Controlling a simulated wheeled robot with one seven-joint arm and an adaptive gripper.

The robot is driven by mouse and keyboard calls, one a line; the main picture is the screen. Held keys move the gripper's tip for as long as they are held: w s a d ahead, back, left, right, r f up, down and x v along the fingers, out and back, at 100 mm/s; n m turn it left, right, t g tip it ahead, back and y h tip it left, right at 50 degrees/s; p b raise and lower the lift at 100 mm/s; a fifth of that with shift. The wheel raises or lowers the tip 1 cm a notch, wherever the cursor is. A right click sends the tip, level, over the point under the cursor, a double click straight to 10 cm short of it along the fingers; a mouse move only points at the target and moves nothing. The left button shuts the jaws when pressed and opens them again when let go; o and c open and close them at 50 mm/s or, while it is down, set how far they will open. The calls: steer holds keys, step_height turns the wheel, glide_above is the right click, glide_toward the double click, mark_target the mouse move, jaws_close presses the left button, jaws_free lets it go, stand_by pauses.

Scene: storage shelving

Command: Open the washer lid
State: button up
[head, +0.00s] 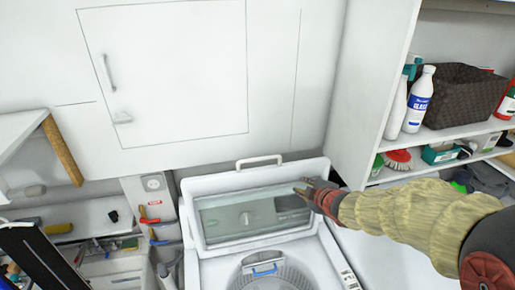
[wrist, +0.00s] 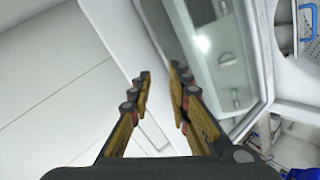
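The washer (head: 215,272) is a white top-loader at the lower middle of the head view. Its lid (head: 190,190), white with a grey see-through window, stands raised and leaning back, and the tub (head: 285,268) shows open in front of it. My gripper (head: 303,187) is at the right part of the lid, in front of the window in the head view. In the wrist view the lid (wrist: 262,75) is at the right, and my gripper (wrist: 161,76) has its two fingers apart with a gap between them. I cannot tell whether a finger touches the lid.
A white wall cabinet (head: 165,70) is above the washer. Shelves at the right hold a dark basket (head: 462,95) and a white bottle (head: 419,100). A bench (head: 80,215) with tools is at the left. A blue handle (head: 264,270) shows in the tub.

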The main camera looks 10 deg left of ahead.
mark_target(259, 160)
steer(key=a+r+n+y+p, duration=0.1)
steer(key=a+r+n+y, duration=0.65)
steer(key=a, duration=0.35)
steer(key=shift+n+h, duration=0.35)
steer(key=shift+h, duration=0.2)
steer(key=x, duration=0.2)
steer(key=p+x, duration=0.1)
steer(key=x, duration=0.4)
steer(key=shift+a+f+p, duration=0.3)
steer(key=shift+f+p, duration=0.1)
steer(key=shift+f, duration=0.05)
steer(key=c, duration=0.3)
jaws_close()
